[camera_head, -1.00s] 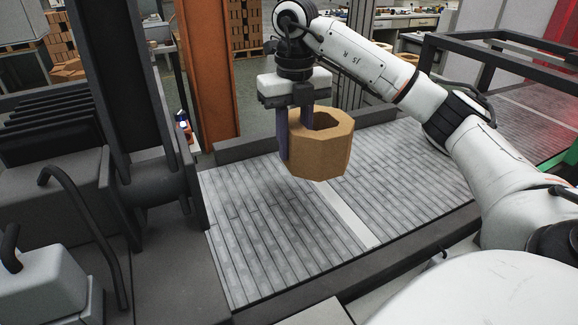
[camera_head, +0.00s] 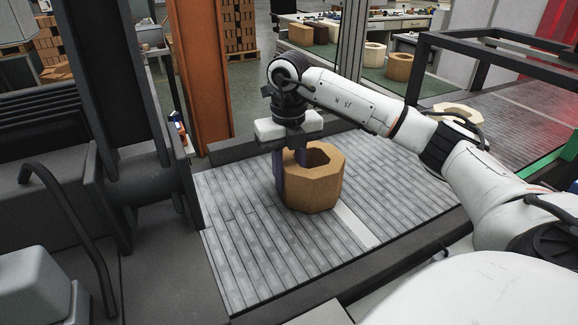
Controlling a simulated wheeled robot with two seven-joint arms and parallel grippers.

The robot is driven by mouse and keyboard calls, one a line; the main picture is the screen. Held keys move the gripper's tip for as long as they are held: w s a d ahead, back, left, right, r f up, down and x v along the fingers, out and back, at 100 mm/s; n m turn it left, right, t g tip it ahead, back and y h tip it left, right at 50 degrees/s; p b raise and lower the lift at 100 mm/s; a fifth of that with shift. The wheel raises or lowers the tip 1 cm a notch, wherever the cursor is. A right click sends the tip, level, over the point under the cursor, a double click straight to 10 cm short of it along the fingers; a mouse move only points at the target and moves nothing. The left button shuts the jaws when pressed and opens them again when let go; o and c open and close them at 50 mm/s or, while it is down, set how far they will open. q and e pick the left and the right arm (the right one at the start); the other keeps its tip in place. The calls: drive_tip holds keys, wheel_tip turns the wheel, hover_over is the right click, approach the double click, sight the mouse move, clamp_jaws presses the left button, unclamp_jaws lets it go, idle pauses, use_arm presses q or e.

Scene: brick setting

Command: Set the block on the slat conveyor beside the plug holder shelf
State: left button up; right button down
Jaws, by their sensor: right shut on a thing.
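The block (camera_head: 322,190) is a tan, eight-sided hollow piece with an open top, upright in the middle of the picture. My right gripper (camera_head: 284,172) points down and is shut on the block's left wall, one finger outside and one inside the opening. The block is at or very near the grey slat conveyor (camera_head: 245,240); I cannot tell whether its base touches the slats. I cannot make out for sure which thing is the plug holder shelf. My left gripper is not in view.
Dark machinery (camera_head: 150,190) borders the conveyor's left end, with an orange post (camera_head: 200,75) behind. A pale strip (camera_head: 352,228) crosses the slats right of the block. Another hollow block (camera_head: 458,112) stands at right near a black frame (camera_head: 425,70). Slats in front are clear.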

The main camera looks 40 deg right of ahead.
idle(0.3)
drive_tip(key=c, duration=1.4)
unclamp_jaws()
drive_tip(key=shift+f, duration=0.15)
wheel_tip(320, 180, up, 12)
drive_tip(key=shift+f+p, duration=0.1)
drive_tip(key=shift+p, duration=1)
drive_tip(key=shift+r, duration=0.25)
